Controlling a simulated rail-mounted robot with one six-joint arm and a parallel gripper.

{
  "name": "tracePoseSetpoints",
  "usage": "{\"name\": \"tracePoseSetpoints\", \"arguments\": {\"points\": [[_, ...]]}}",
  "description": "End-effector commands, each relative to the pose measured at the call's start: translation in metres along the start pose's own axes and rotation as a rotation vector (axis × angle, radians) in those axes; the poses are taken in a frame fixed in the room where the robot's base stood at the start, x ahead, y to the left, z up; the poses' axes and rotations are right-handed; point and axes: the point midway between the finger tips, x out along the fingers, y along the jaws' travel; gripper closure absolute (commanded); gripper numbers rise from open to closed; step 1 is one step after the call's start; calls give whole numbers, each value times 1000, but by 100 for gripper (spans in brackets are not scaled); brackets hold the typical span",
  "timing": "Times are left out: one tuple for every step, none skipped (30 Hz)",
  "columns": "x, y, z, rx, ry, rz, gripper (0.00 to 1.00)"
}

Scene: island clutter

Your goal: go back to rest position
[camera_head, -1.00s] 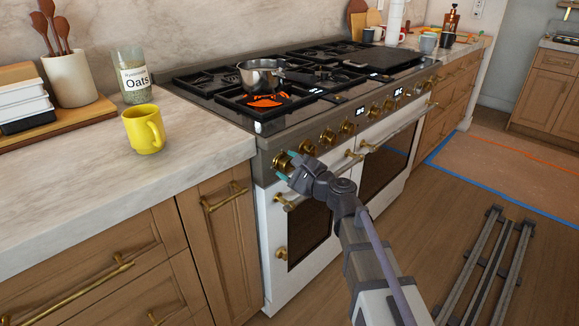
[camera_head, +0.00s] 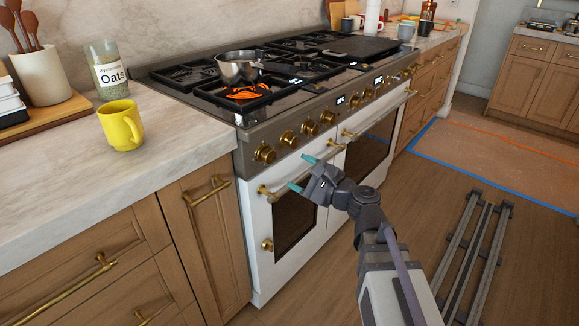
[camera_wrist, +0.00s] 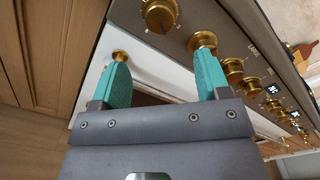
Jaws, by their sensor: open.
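My gripper (camera_head: 302,173) is open and empty, with teal fingertips spread apart. In the head view it is in front of the white oven doors, below the row of brass knobs (camera_head: 289,138). In the wrist view my gripper (camera_wrist: 163,85) has nothing between its fingers, and a brass knob (camera_wrist: 160,14) shows beyond them. I cannot tell how far the fingertips are from the oven handle (camera_head: 286,190).
A yellow mug (camera_head: 121,126) and an oats jar (camera_head: 107,72) stand on the left counter (camera_head: 60,215). Floor rails (camera_head: 478,250) lie at the right.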

Motion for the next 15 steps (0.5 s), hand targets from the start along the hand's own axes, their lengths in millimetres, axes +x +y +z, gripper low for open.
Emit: {"name": "tracePoseSetpoints", "arguments": {"points": [[-1,0,0,0,0,0,31],[-1,0,0,0,0,0,31],[-1,0,0,0,0,0,31],[-1,0,0,0,0,0,31],[-1,0,0,0,0,0,31],[-1,0,0,0,0,0,31],[-1,0,0,0,0,0,31],[-1,0,0,-5,0,0,31],[-1,0,0,-26,-4,4,31],[-1,3,2,-62,-12,21,31],[-1,11,2,-127,-16,62,31],[-3,24,0,-228,-15,135,31],[-6,36,-2,-314,-13,204,31],[-10,49,-6,-407,-13,285,31],[-18,69,-13,-536,-12,409,31]]}}
